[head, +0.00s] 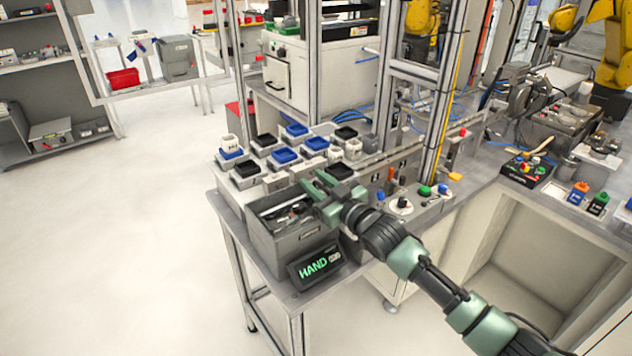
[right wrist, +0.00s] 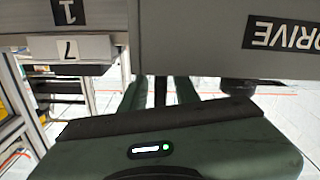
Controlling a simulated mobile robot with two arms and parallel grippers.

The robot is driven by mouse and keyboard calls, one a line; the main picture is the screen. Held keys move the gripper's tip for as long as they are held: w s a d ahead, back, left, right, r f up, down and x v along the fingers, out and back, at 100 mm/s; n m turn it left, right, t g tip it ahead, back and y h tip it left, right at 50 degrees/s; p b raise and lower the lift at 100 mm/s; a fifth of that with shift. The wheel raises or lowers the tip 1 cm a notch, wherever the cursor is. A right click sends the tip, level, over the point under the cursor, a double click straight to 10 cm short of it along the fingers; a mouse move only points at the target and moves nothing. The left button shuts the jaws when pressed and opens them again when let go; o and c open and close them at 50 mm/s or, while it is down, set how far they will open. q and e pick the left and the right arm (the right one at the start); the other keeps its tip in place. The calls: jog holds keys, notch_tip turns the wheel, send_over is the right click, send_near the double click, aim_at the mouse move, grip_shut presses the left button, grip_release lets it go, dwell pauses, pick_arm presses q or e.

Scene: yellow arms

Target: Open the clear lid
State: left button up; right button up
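I cannot make out a clear lid in either view. In the head view, my right gripper (head: 318,186) is over the right rim of an open-topped grey bin (head: 262,240), near a black-topped block. Its green fingers are apart with nothing seen between them. In the right wrist view, the two fingers (right wrist: 160,93) show a gap between them, and their tips pass out of sight behind a grey surface (right wrist: 190,40) with an upside-down "DRIVE" label. Whether they touch it I cannot tell. My left gripper is not in view.
Several trays with blue and black blocks (head: 284,155) stand behind the bin. Metal frame posts (head: 443,110) rise behind, and a button panel (head: 405,205) lies right. The floor at left is clear.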

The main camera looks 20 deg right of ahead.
grip_shut()
dwell(1.3)
